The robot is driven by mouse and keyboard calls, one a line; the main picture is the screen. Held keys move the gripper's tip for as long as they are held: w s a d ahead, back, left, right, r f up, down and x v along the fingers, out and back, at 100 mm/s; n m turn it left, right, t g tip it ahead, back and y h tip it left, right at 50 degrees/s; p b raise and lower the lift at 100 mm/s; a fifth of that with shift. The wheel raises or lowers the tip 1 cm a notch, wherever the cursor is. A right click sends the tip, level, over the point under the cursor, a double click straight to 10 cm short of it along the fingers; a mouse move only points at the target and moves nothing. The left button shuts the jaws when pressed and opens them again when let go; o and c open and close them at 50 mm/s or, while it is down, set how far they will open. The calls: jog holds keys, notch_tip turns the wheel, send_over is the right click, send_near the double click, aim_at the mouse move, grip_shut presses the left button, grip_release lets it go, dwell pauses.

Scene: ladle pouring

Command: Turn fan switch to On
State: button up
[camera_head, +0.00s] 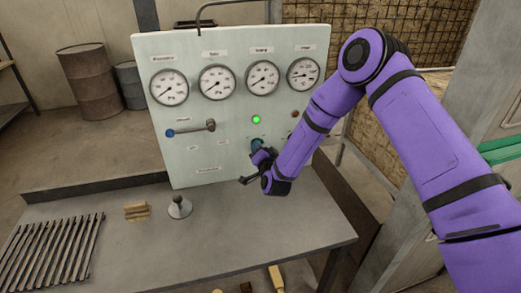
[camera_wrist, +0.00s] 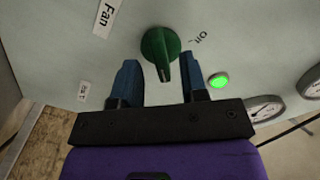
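The green fan switch knob (camera_wrist: 160,50) is on the panel between a "Fan" label (camera_wrist: 105,18) and an "On" marking (camera_wrist: 201,38) in the wrist view. Its narrow grip points down toward my gripper in that view. My gripper (camera_wrist: 161,72) has its two blue fingers apart, one on each side of the knob's lower end, with gaps visible. Whether the fingertips reach the knob's depth is hard to tell. In the head view my gripper (camera_head: 258,156) is at the panel's lower right, where the arm hides much of the switch area.
A lit green lamp (camera_head: 256,119) is above the switch. The white panel (camera_head: 210,130) carries several gauges and a lever (camera_head: 190,129) to the left. On the grey table (camera_head: 230,235) are a metal funnel-like piece (camera_head: 179,208), wooden blocks (camera_head: 136,211) and a slatted rack (camera_head: 50,250).

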jog(key=shift+r, duration=0.1)
jog(key=v, duration=1)
jog(key=shift+s, duration=0.35)
jog(key=shift+d+r, duration=0.1)
jog(key=w+d+r+n+g, duration=0.1)
jog(key=d+r+n+g, duration=0.15)
jog(key=r, duration=0.45)
jog(key=w+d+r+n+g, duration=0.1)
jog(key=w+d+r+n, duration=0.15)
jog(key=r, duration=0.45)
jog(key=s+d+r+g+h, duration=0.2)
jog(key=s+d+r+g, duration=0.1)
jog(key=s+d+r, duration=0.55)
jog(key=s+d+r+g+h, duration=0.1)
jog(key=s+d+r, duration=0.3)
jog(key=s, duration=0.5)
jog(key=s+d+r+g+h, duration=0.1)
jog(key=s+d+r, duration=0.3)
jog(key=s, duration=0.6)
jog(key=s+d+r+n+g+h, duration=0.1)
jog(key=s+d+r+g, duration=0.2)
jog(key=s+d, duration=0.4)
jog(key=s+r, duration=0.1)
jog(key=s, duration=0.1)
jog(key=shift+s+g, duration=0.35)
jog(key=shift+s, duration=0.05)
